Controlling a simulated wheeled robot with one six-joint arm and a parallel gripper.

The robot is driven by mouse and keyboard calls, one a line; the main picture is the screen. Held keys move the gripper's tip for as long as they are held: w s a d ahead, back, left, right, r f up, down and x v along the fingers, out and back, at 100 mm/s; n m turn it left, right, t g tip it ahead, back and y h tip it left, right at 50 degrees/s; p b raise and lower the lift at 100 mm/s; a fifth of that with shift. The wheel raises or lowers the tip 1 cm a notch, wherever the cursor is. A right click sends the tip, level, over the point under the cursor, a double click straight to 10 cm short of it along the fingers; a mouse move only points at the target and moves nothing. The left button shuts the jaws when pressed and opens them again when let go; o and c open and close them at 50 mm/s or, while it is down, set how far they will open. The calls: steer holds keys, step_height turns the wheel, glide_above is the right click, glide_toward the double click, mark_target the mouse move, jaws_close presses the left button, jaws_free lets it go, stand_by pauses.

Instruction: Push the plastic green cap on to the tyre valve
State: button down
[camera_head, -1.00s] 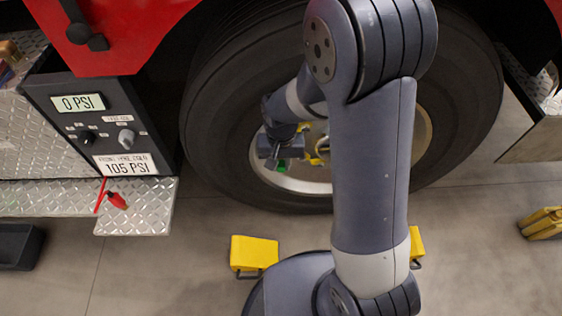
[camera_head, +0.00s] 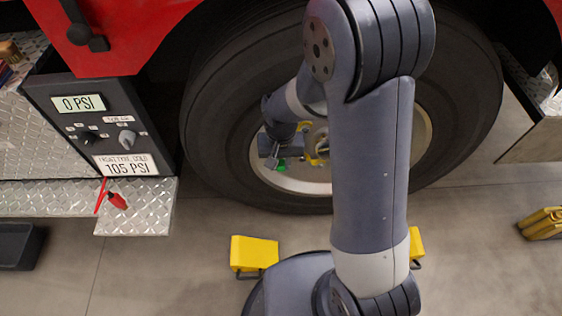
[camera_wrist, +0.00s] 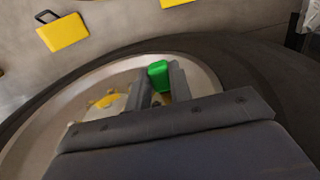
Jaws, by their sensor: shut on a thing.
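The green cap (camera_wrist: 158,76) is between the fingers of my gripper (camera_wrist: 162,84) in the wrist view. My gripper is shut on it. In the head view the green cap (camera_head: 281,165) shows as a small patch at the tip of my gripper (camera_head: 276,161), in front of the lower left of the wheel rim (camera_head: 290,184). The tyre valve cannot be made out in either view; my gripper and arm cover part of the rim. I cannot tell whether the cap touches the valve.
The large black tyre (camera_head: 225,165) surrounds the rim. Yellow chocks (camera_head: 254,252) sit on the floor below it. A pump panel (camera_head: 100,130) reading 0 PSI stands at left, above a metal step (camera_head: 140,205) with a red clip (camera_head: 117,200). Open floor lies in front.

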steer(key=shift+w, duration=0.2)
steer(key=c, duration=1.2)
jaws_free()
step_height(320, 180, up, 11)
steer(key=shift+f+p, duration=0.1)
steer(key=shift+p, duration=1.05)
